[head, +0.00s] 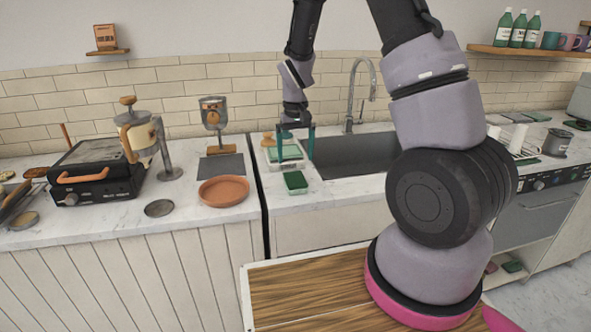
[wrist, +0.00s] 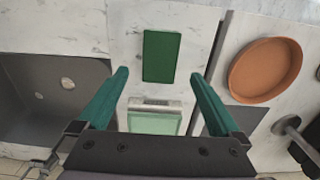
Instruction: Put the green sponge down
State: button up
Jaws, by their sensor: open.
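The green sponge (head: 296,181) lies flat on the white marble counter in front of the sink's left edge. In the wrist view the sponge (wrist: 161,56) lies beyond my fingertips, a little above the middle of the picture. My gripper (head: 295,141) is open and empty, above the counter just behind the sponge. Its two green fingers show wide apart in the wrist view (wrist: 164,75), with nothing between them. A pale green clear container (head: 286,154) stands on the counter under my gripper, behind the sponge, partly hidden by the fingers.
The dark sink (head: 350,155) with a tall faucet (head: 358,90) lies right of the sponge. A terracotta dish (head: 224,190) and a grey mat (head: 221,166) are to the left, past a dark gap between counters. A wooden-handled item (head: 268,139) stands behind the container.

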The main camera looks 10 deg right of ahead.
jog(key=s+d+r+m+t+y, duration=0.15)
jog(key=s+r, duration=0.25)
jog(key=r, duration=0.6)
jog(key=s+d+r+m+t, duration=0.1)
jog(key=s+d+r+t, duration=0.15)
jog(key=r, duration=0.75)
jog(key=s+d+r+m+t, duration=0.1)
jog(key=s+r, duration=0.4)
jog(key=s, duration=0.3)
jog(key=s+r+t, duration=0.2)
jog(key=s+r, duration=0.3)
jog(key=s, duration=0.2)
jog(key=shift+s+d+m, duration=0.35)
jog(key=shift+d, duration=0.05)
jog(key=shift+y, duration=0.25)
